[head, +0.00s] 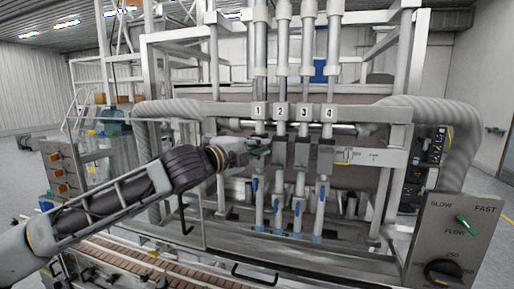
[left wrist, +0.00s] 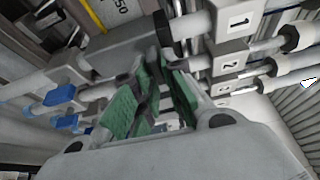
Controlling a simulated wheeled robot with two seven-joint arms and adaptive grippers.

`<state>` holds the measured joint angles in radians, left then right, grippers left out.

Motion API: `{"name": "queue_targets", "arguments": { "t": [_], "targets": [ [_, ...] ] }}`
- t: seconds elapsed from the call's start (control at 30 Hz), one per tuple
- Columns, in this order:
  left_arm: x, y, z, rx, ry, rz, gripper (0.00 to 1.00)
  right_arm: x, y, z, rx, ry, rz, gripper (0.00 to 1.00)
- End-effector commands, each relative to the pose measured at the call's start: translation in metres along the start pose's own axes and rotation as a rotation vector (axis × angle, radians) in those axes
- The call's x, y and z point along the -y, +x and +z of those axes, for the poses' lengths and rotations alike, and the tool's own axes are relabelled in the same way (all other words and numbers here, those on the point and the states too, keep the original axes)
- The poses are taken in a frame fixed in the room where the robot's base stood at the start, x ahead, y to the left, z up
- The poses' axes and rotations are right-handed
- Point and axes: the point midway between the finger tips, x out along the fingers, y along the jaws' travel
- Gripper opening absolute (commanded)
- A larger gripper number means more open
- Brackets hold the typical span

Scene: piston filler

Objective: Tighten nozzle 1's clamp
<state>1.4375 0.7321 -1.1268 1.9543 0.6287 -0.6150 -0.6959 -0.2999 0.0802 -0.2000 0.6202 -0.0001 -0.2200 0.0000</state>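The filler's nozzles hang in a row behind number plates 1 (head: 258,110) to 4 (head: 328,113). Grey clamp blocks on nozzles 2 (head: 279,153), 3 (head: 301,155) and 4 (head: 325,158) show in the head view. Nozzle 1's clamp is mostly hidden behind my left gripper (head: 257,147), which is just below plate 1. In the left wrist view, the gripper's green-padded fingers (left wrist: 160,62) lie close together at the tips, beside plate 1 (left wrist: 238,20). Whether they hold the clamp or a narrow gap lies between them is unclear. My right gripper is not in view.
A conveyor (head: 140,268) runs along the lower left. Blue-handled valves (head: 254,184) hang below the clamps. A control box (head: 455,240) with a green knob stands at right. Thick grey hoses curve around both sides. Neighbouring nozzles are close to my left gripper.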

Motion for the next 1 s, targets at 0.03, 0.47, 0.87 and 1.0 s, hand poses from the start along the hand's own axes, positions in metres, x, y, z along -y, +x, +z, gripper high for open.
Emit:
{"name": "queue_targets", "arguments": {
  "t": [0.03,0.47,0.87,1.0],
  "targets": [
    [0.0,0.0,0.0,0.0,0.0,0.0,0.23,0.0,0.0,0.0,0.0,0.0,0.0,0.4],
    [0.001,-0.001,0.0,0.0,-0.001,-0.001,0.3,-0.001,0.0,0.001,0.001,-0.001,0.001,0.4],
    [0.001,-0.021,0.001,0.001,-0.001,-0.002,0.3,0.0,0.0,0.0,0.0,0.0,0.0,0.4],
    [0.0,-0.034,0.001,0.001,-0.002,-0.001,0.3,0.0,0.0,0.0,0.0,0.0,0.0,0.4]
  ]
}}
